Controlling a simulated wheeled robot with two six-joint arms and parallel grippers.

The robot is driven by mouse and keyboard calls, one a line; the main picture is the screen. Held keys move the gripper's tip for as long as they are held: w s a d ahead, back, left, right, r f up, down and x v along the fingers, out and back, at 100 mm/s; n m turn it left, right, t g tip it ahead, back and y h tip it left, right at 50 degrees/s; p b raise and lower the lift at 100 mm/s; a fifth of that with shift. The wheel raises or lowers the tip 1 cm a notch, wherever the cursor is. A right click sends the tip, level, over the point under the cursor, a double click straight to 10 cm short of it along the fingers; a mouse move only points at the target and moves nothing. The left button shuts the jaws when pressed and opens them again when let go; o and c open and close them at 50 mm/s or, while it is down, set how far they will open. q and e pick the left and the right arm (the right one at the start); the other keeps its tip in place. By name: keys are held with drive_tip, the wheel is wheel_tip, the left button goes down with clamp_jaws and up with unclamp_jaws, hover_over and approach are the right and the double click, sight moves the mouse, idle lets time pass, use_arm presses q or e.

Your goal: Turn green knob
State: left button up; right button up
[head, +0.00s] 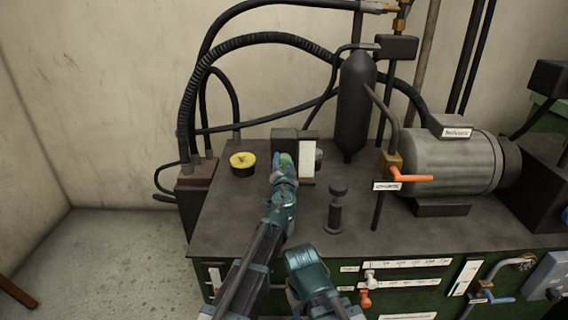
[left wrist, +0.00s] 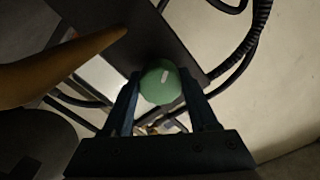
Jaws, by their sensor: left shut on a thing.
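The green knob (left wrist: 158,86) is round with a short white mark on its face, seen in the left wrist view. It sits against a dark box-shaped housing (left wrist: 145,35). My left gripper (left wrist: 160,92) is shut on the knob, with one finger on each side of it. In the head view a bit of the green knob (head: 286,159) shows at the tip of my left gripper (head: 284,167), by the dark box with a white plate on the bench. Most of the knob is hidden there by the gripper.
A yellow-topped round part (head: 242,160) lies left of the gripper. A dark cylinder (head: 355,105), an orange-handled valve (head: 410,178) and a grey motor (head: 450,165) stand to the right. A short dark post (head: 337,208) rises nearer. Black hoses (head: 190,100) loop behind.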

use_arm(q)
drive_tip(key=shift+s, duration=0.1)
drive_tip(key=o, duration=1.4)
drive_tip(key=shift+c, duration=0.2)
